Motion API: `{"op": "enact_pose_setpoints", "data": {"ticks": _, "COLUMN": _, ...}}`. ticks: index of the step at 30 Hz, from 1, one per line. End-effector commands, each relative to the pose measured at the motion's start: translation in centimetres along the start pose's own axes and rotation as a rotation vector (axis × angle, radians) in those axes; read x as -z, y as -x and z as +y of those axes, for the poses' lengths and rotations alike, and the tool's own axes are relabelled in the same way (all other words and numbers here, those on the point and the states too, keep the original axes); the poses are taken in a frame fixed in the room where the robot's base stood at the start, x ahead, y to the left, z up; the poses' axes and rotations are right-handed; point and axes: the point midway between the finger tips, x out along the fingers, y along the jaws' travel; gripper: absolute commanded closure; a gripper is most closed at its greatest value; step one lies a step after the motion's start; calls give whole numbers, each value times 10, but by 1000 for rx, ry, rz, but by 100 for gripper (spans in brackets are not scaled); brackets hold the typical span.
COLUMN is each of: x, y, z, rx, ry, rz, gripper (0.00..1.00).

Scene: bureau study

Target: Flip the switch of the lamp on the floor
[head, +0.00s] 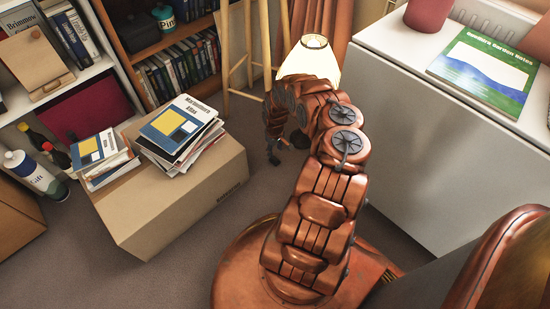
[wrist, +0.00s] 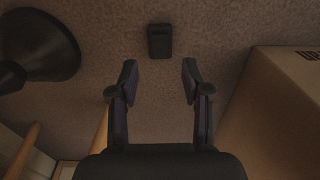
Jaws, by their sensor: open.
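The lamp shows in the head view as a lit cream shade (head: 318,62) behind my arm; its lower part is hidden there. In the wrist view a dark round base (wrist: 38,42), likely the lamp's, stands on the floor at upper left. A small dark box (wrist: 160,41), which looks like the floor switch, lies on the carpet at top centre. My gripper (wrist: 159,70) is open and empty, pointing down at the carpet. The switch appears just beyond the gap between its fingertips, apart from them. In the head view the gripper (head: 273,154) is small and partly hidden by my arm.
A cardboard box (head: 180,205) with stacked books stands left of my gripper; its side (wrist: 285,115) is close at right in the wrist view. A wooden easel-like stand (head: 245,50) is behind. A white cabinet (head: 430,150) stands at right. Carpet (wrist: 215,35) around the switch is clear.

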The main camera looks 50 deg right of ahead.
Motion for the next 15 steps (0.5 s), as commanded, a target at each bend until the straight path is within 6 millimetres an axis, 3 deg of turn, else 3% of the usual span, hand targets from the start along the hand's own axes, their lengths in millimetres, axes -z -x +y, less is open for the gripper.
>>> {"op": "enact_pose_setpoints", "data": {"ticks": 1, "x": -1, "y": -12, "z": -1, "rx": 3, "ry": 1, "rz": -1, "gripper": 52}}
{"op": "enact_pose_setpoints", "data": {"ticks": 6, "x": 0, "y": -34, "z": -1, "rx": 3, "ry": -1, "rz": -1, "gripper": 52}}
{"op": "enact_pose_setpoints", "data": {"ticks": 15, "x": 0, "y": -51, "z": 0, "rx": 1, "ry": 0, "rz": -1, "gripper": 52}}
